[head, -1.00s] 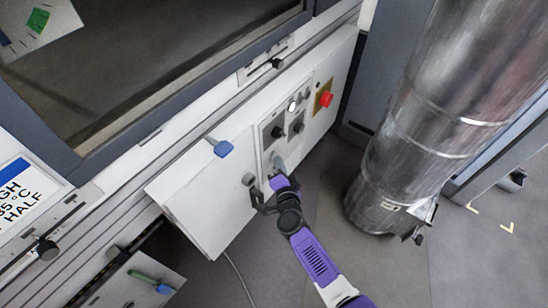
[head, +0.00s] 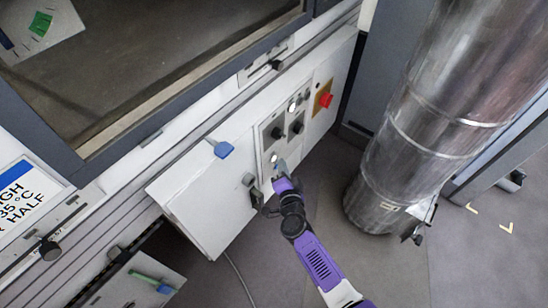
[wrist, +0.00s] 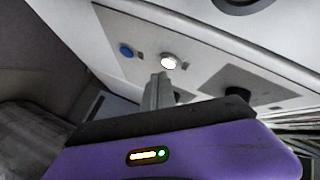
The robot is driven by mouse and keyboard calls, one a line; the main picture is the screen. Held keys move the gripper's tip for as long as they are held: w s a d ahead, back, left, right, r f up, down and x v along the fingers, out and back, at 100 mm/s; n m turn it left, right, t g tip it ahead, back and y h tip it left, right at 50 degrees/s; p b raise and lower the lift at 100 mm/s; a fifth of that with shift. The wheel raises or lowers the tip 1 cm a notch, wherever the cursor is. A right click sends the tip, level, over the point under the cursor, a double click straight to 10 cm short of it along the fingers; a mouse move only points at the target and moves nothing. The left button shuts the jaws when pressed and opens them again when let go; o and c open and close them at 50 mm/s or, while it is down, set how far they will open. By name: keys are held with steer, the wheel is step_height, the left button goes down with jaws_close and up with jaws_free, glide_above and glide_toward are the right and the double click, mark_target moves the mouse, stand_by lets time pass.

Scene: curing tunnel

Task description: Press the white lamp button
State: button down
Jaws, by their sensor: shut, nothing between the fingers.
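A round, bright white lamp button (head: 273,157) sits low on the control panel in the head view. It also shows in the wrist view (wrist: 169,62), just beyond my fingertips, with a pale rim. My gripper (head: 281,166) is shut and empty, its tips just below and to the right of that button in the head view. The closed fingers also show in the wrist view (wrist: 160,82). The button's face is uncovered in both views. I cannot tell how large the gap to the panel is.
A second white round light (head: 292,106) sits higher on the panel, near black knobs (head: 277,132). A red button (head: 326,99) on a yellow plate is further right. A blue button (wrist: 126,50) shows in the wrist view. A large metal duct (head: 405,120) stands at right.

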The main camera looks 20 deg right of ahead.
steer(key=s+d, duration=0.1)
steer(key=s, duration=0.1)
steer(key=s+d, duration=0.2)
stand_by(0.7)
stand_by(0.4)
